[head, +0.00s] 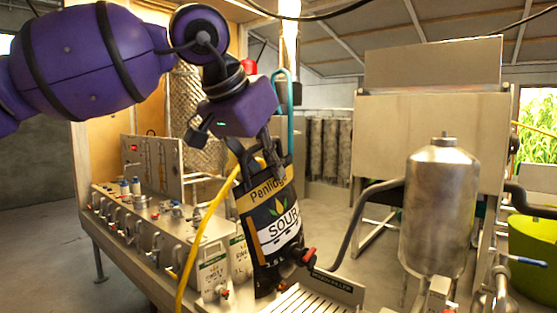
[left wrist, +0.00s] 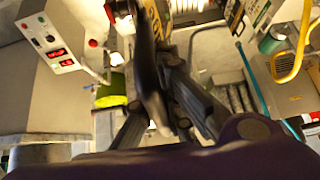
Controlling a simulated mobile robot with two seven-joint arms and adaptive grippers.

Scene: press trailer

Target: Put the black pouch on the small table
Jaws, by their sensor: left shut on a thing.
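The black pouch (head: 270,222), with a yellow band and a white "SOUR" label, hangs slightly tilted in the head view. My left gripper (head: 266,154) is above it, shut on its top edge. In the left wrist view the left gripper's fingers (left wrist: 168,105) close around the dark, narrow edge of the pouch (left wrist: 148,62). The pouch's lower end is close to a slatted metal tray, and I cannot tell whether they touch. I cannot make out a small table in either view. My right gripper is not in view.
The metal bench (head: 130,235) with several valves and bottles runs along the left. A yellow hose (head: 205,225) passes left of the pouch. The slatted tray (head: 300,302) is below, and a steel tank (head: 437,215) stands right. Open floor (head: 40,250) lies at far left.

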